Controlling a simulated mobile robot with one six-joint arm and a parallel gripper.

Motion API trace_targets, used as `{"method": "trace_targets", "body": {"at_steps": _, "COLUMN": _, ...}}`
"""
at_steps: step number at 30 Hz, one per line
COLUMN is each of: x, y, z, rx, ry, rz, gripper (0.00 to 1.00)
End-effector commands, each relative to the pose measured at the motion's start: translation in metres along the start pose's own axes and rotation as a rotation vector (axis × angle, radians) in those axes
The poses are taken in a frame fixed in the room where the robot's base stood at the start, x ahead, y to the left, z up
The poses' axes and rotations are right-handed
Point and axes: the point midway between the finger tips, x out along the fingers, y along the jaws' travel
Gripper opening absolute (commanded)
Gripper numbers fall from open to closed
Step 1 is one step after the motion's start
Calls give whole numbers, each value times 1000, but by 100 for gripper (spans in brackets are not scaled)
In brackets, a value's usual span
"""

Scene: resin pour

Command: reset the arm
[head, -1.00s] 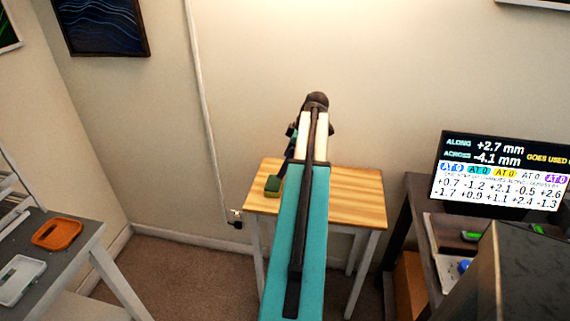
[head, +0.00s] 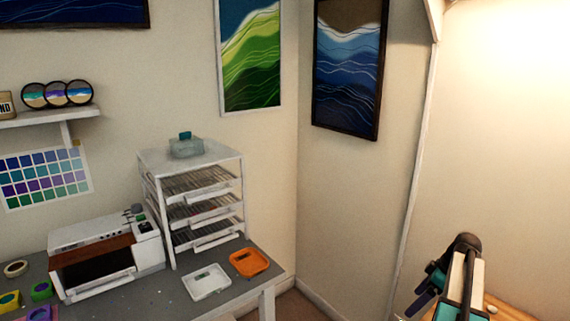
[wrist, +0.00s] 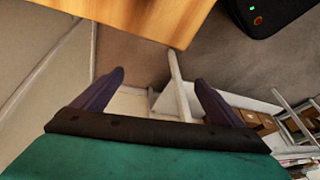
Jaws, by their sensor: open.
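My arm shows at the lower right of the head view, teal and white with a dark joint at its top. My gripper (head: 421,302) hangs on the left side of the arm there, with a dark purple finger pointing down and left. In the wrist view the two purple fingers of my gripper (wrist: 159,78) stand wide apart. Nothing is between them except background floor and white furniture legs farther off.
A wooden table (wrist: 150,14) edge crosses the top of the wrist view. In the head view, a grey workbench (head: 165,295) holds an orange tray (head: 249,263), a white tray (head: 206,282), a drawer rack (head: 203,163) and a boxy machine (head: 105,258). Carpet is open below.

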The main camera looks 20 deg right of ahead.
Motion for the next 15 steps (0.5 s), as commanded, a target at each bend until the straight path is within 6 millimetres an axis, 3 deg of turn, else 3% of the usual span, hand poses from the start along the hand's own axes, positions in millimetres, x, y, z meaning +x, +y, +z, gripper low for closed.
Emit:
{"method": "trace_targets", "body": {"at_steps": 1, "x": 20, "y": -9, "z": -12, "rx": -20, "ry": -6, "rz": -29, "gripper": 92}}
{"method": "trace_targets", "body": {"at_steps": 6, "x": 80, "y": -40, "z": -43, "rx": -77, "ry": -34, "rz": -114, "gripper": 92}}
{"method": "trace_targets", "body": {"at_steps": 15, "x": 181, "y": -109, "z": -81, "rx": -164, "ry": -103, "rz": -251, "gripper": 92}}
